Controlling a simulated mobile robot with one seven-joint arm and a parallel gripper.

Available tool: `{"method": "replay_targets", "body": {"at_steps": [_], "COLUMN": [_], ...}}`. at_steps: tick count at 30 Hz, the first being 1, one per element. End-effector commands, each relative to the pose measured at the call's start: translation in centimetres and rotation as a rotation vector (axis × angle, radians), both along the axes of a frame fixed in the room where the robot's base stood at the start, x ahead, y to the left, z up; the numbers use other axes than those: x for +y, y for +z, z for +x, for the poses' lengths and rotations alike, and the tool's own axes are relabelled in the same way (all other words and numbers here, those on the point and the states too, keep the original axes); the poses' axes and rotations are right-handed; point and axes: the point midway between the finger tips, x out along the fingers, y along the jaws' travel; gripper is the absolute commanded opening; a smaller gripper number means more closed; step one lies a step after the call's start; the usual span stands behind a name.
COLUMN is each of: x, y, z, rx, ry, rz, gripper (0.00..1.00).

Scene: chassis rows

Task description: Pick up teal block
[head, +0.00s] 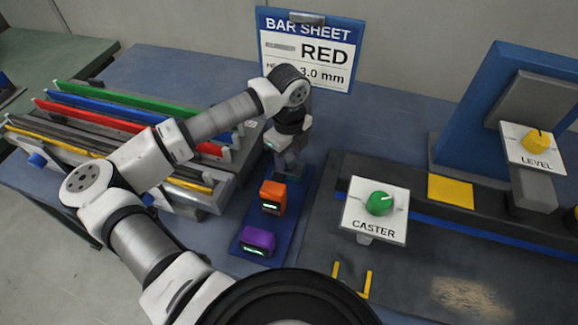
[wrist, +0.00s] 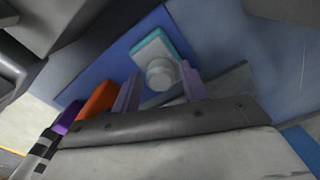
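The teal block (wrist: 150,42) lies on the blue mat in the wrist view, with a pale face and a round light knob (wrist: 160,74) towards me. My gripper (wrist: 160,68) is open, its two fingers on either side of the knob with small gaps showing. I cannot tell how far the fingertips reach down beside it. In the head view my gripper (head: 285,162) points down over the far end of the mat. Only a dark teal sliver of the block (head: 290,178) shows there; my gripper hides the rest.
An orange block (head: 272,197) and a purple block (head: 258,241) stand nearer on the blue mat (head: 296,205). A rack of coloured bars (head: 200,209) is left. The CASTER panel (head: 375,222) and dark bench are right. The BAR SHEET board (head: 306,75) stands behind.

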Motion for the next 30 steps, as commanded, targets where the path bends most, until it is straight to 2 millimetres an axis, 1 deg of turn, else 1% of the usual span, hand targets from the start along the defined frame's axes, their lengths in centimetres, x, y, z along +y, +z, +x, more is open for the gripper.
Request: {"method": "replay_targets", "body": {"at_steps": [1, 9, 10, 19, 23, 26, 29, 30], "x": [0.0, 0.0, 0.0, 0.0, 0.0, 0.1, 0.0, 0.1], "y": [0.0, 0.0, 0.0, 0.1, 0.7, 1.7, 3.4, 4.3], "z": [0.0, 0.0, 0.0, 0.0, 0.1, 0.1, 0.1, 0.1], "rx": [0.000, 0.000, 0.000, -0.001, -0.001, -0.003, -0.005, -0.005], "ry": [0.000, 0.000, 0.000, 0.000, 0.000, 0.000, -0.001, 0.000], "rz": [0.000, 0.000, 0.000, 0.001, 0.002, 0.002, 0.003, 0.003], "gripper": [0.37, 0.02, 0.00, 0.00, 0.00, 0.00, 0.00, 0.00]}}
